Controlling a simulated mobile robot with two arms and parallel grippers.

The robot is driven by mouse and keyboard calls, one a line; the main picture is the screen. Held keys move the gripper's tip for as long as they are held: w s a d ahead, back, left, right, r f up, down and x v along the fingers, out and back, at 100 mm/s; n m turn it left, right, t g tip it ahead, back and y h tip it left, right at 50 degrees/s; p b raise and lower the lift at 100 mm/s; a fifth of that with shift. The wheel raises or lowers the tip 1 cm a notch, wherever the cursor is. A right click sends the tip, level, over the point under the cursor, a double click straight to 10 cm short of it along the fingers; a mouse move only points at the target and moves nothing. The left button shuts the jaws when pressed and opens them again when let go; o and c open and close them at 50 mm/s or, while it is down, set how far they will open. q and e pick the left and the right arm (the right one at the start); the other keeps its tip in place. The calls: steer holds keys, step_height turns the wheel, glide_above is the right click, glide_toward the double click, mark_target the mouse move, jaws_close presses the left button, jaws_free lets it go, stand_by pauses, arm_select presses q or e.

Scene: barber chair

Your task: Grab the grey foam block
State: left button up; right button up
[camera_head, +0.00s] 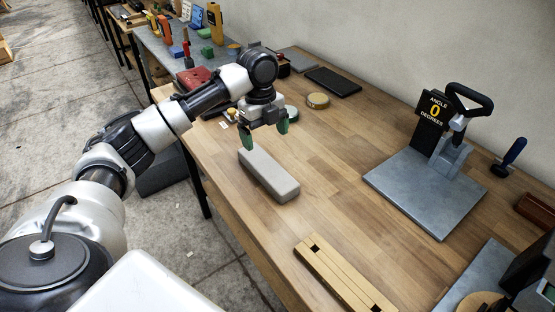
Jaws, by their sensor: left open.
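The grey foam block (270,176) lies flat on the wooden table. It is a long block with rounded edges, its long side running from upper left to lower right. My left gripper (265,140) has green fingers and points down over the far left end of the block. Its fingers are spread and nothing is between them. It looks a little above or behind the block's far end; the exact gap cannot be told. My right gripper is not in view.
A grey metal base with an angle display (432,110) and black handle stands at the right. A slotted wooden piece (343,275) lies near the front edge. A round tin (318,100) and a black pad (333,81) lie behind. Table between is clear.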

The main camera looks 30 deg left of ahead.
mark_target(266, 166)
arm_select(q)
steer(key=f, duration=0.2)
steer(key=s+f, duration=0.1)
steer(key=f, duration=0.1)
steer(key=shift+d+f, duration=0.1)
steer(key=shift+d, duration=0.1)
steer(key=shift+f, duration=0.3)
steer(key=f, duration=0.4)
steer(key=shift+s+d+f+p, duration=0.2)
steer(key=shift+s+d+p, duration=0.15)
steer(key=shift+f, duration=0.45)
steer(key=c, duration=1)
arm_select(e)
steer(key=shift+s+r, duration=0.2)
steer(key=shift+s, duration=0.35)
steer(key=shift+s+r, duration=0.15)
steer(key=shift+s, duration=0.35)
